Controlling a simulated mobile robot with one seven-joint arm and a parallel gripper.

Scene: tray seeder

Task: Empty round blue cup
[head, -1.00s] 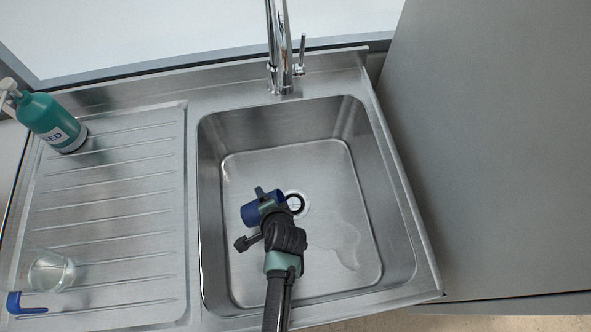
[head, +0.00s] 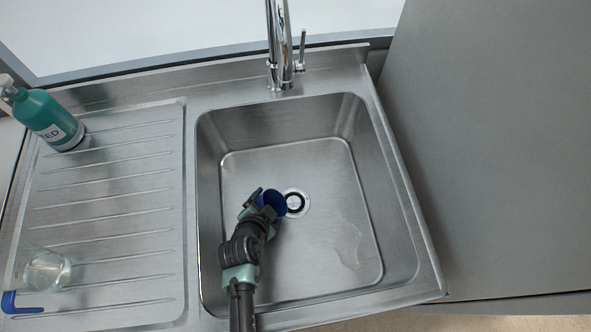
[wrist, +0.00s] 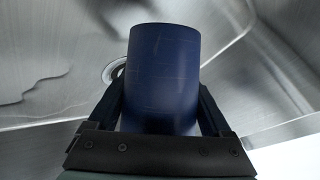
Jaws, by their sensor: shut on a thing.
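The round blue cup (head: 274,202) is held over the sink basin (head: 220,250), just left of the drain (head: 295,203). Its dark blue inside shows to the head camera, so its mouth faces roughly up; any tilt is hard to judge. My gripper (head: 262,204) is shut on the cup. In the wrist view the cup (wrist: 163,78) stands between the two fingers (wrist: 160,118), its plain side toward the camera. I cannot see whether any liquid is inside it.
A wet patch (head: 347,246) lies on the basin floor at right. The chrome tap (head: 280,50) stands behind the basin. On the left drainboard are a teal pump bottle (head: 48,118), a clear glass (head: 46,270) and a blue object (head: 20,303).

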